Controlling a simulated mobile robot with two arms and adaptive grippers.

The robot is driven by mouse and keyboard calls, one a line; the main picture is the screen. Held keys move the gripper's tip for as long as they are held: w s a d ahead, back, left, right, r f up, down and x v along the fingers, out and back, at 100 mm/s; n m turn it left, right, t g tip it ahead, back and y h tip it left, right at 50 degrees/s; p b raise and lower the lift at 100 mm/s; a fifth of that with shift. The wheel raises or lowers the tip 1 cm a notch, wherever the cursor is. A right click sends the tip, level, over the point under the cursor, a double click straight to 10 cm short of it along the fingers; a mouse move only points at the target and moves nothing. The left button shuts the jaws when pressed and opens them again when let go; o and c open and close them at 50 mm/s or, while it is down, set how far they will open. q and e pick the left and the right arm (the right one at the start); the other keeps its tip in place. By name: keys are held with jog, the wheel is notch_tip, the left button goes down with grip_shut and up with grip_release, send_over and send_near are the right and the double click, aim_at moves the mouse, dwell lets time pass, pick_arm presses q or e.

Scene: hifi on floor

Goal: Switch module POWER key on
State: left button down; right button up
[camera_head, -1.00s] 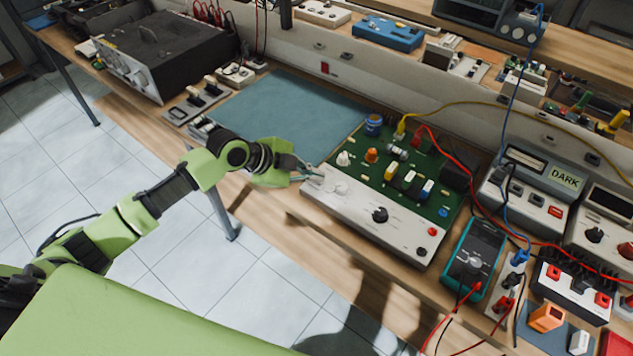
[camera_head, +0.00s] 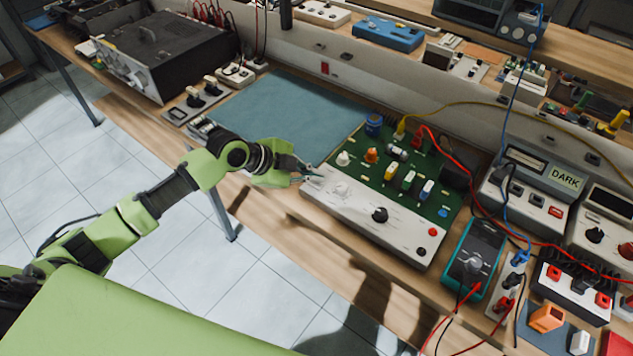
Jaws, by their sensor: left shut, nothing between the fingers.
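The module (camera_head: 350,207) is a long unit with a white front panel and a green circuit board (camera_head: 408,208) behind it. The panel carries a black knob (camera_head: 380,215), a pale round knob (camera_head: 341,189), a red button (camera_head: 433,232) and a dark button (camera_head: 421,251). I cannot read which part is the POWER key. My left gripper (camera_head: 316,175) is shut and empty, with its tips at the left end of the panel, near its back corner. I cannot tell whether they touch it. My right gripper is not in view.
A teal multimeter (camera_head: 472,262) with red leads stands right of the module. A blue mat (camera_head: 290,115) lies bare behind my left gripper. A grey instrument (camera_head: 540,185) reading DARK is at the right. Red and yellow cables run over the board.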

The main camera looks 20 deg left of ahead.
aim_at(314, 185)
pick_arm(q)
jog(key=shift+f, duration=0.4)
jog(key=shift+r, duration=0.45)
jog(key=shift+r+p, duration=0.1)
jog(key=shift+p, duration=0.25)
notch_tip(314, 185, up, 6)
jog(key=p, duration=0.5)
